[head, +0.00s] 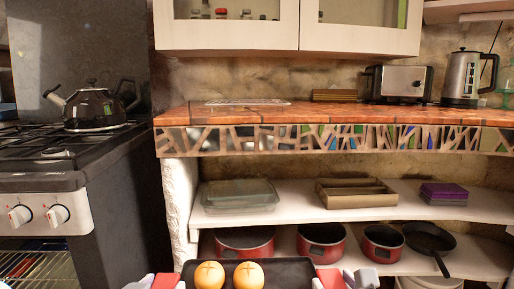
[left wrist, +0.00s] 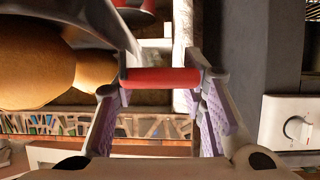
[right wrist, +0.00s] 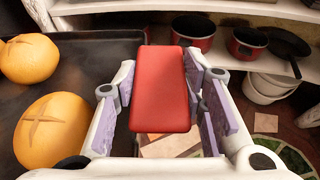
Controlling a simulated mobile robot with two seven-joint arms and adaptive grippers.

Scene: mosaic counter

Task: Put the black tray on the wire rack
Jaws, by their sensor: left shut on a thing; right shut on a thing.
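The black tray (head: 288,272) is at the bottom of the head view, in front of the shelves, with two round scored buns (head: 210,274) on it. It has a red grip at each end. My left gripper (head: 153,283) is shut on the left red grip (left wrist: 162,78). My right gripper (head: 346,280) is shut on the right red grip (right wrist: 160,90). The tray looks about level. A thin, flat, pale grid that looks like the wire rack (head: 240,102) lies on the counter's left part, beyond and above the tray.
Shelves below hold a glass dish (head: 240,195), red pots (head: 321,241) and a pan (head: 430,240). A stove with a black kettle (head: 93,107) is at left.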

